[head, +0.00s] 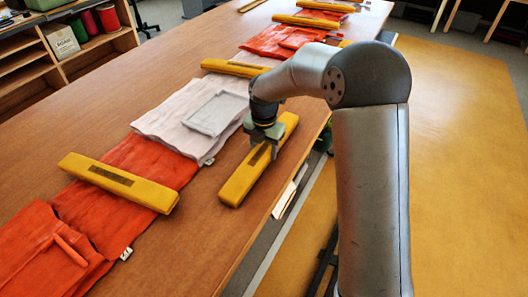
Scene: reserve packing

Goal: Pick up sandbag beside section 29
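A long yellow sandbag (240,186) with a dark label strip lies on the wooden table (215,235), beside the white fabric section (172,130) and near the table's right edge. My gripper (266,150) points down at the middle of this sandbag and hides part of it. I cannot tell whether its fingers are closed on the bag or only around it. The sandbag appears to rest on the table. No section number is legible, so I cannot tell which section is 29.
Another yellow sandbag (118,182) lies across the near red fabric (140,158). A further one (235,67) lies beyond the white section, and more sandbags and red fabric (283,40) continue up the table. Shelves (30,72) stand at left. The table's left side is bare.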

